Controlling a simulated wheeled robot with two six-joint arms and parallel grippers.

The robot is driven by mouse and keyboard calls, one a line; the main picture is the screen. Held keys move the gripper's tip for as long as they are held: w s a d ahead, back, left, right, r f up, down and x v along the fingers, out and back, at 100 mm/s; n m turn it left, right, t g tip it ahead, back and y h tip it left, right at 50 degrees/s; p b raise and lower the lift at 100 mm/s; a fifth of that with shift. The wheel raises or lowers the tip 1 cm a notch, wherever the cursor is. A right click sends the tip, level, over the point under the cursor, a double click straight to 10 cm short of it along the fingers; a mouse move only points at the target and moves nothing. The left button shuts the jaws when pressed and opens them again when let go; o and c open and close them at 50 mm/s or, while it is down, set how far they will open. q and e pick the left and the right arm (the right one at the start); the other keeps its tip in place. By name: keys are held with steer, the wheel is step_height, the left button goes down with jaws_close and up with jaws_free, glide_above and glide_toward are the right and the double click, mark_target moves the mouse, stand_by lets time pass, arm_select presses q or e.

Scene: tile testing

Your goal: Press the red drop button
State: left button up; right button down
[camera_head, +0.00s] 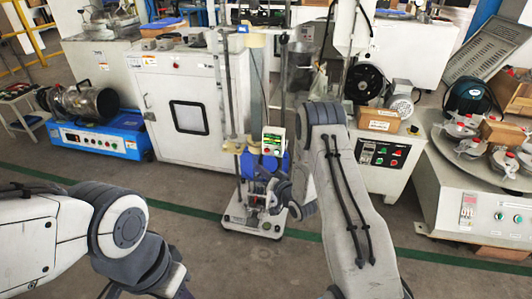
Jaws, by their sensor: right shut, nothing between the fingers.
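A drop tester stands upright on the floor in the middle, with a tall column and a grey base (240,216). A small white control box (273,140) with green and reddish marks is mounted on it. I cannot clearly make out a separate red drop button on it. My right gripper (270,187) is dark, shut and empty. It is in front of the tester's lower part, below the control box; I cannot tell if it touches anything. My left arm comes in at the lower left, with its dark wrist near the bottom edge; its gripper's fingers do not show clearly.
A white cabinet (140,80) with a dark window stands left of the tester, beside a blue machine (100,137). A white machine (386,125) with red and green buttons stands to the right. A round-topped station (450,190) is at far right. The floor in front is clear.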

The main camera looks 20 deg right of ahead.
mark_target(267, 151)
steer(key=w+d+b, duration=0.2)
steer(key=w+d, duration=0.2)
steer(key=w, duration=0.2)
steer(key=shift+w+d, duration=0.15)
stand_by(2.0)
steer(key=shift+w+d, duration=0.15)
